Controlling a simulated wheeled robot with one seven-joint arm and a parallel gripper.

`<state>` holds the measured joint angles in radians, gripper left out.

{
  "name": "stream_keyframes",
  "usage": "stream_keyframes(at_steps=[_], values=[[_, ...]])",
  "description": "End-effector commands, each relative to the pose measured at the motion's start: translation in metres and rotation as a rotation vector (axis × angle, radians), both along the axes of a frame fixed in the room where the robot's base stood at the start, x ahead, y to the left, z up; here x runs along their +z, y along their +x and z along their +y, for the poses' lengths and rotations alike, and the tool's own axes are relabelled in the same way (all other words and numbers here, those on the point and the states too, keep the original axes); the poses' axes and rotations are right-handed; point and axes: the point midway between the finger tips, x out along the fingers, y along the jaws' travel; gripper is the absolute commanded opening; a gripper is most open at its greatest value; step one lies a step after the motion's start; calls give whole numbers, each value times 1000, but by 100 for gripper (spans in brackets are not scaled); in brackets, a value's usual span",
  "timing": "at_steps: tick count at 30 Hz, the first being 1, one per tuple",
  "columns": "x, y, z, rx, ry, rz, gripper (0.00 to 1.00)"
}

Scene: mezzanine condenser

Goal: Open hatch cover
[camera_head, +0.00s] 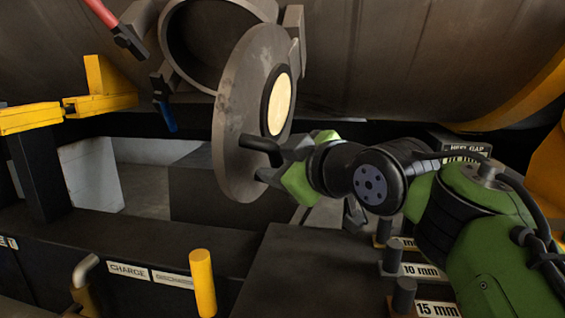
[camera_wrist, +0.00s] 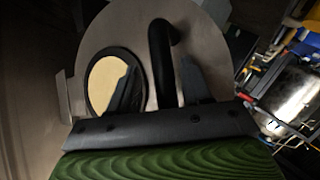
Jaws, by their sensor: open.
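The hatch cover (camera_head: 233,110) is a grey round disc, swung out from the round hatch opening (camera_head: 205,45) in the large tank and standing edge-on to the head view. A pale round window in a dark ring (camera_head: 279,104) is set in its face. A black bent handle (camera_head: 262,147) sticks out from the cover. My gripper (camera_head: 274,163) is open at the handle. The wrist view shows the cover (camera_wrist: 205,30), the window (camera_wrist: 106,82) and the handle (camera_wrist: 161,60) close ahead of my gripper.
A red-handled lever (camera_head: 103,14) and a blue-handled lever (camera_head: 168,115) flank the opening. A yellow bracket (camera_head: 100,90) is at left. A yellow post (camera_head: 203,283) stands in front. Short pegs with millimetre labels (camera_head: 437,309) stand below my arm. The dark bench top (camera_head: 310,265) has bare room.

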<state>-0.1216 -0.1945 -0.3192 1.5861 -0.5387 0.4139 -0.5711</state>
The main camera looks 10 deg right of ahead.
Motion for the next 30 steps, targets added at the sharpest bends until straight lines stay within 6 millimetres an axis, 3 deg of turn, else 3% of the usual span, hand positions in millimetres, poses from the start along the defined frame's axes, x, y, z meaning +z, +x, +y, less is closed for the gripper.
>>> stream_keyframes(at_steps=[5,12,18,22,30], values=[[9,-28,-11,-2,1,-5,48],[26,-91,-33,-1,2,-5,48],[36,-130,-48,-1,2,-2,48],[37,-140,-52,0,2,1,48],[36,-141,-52,-1,1,1,48]])
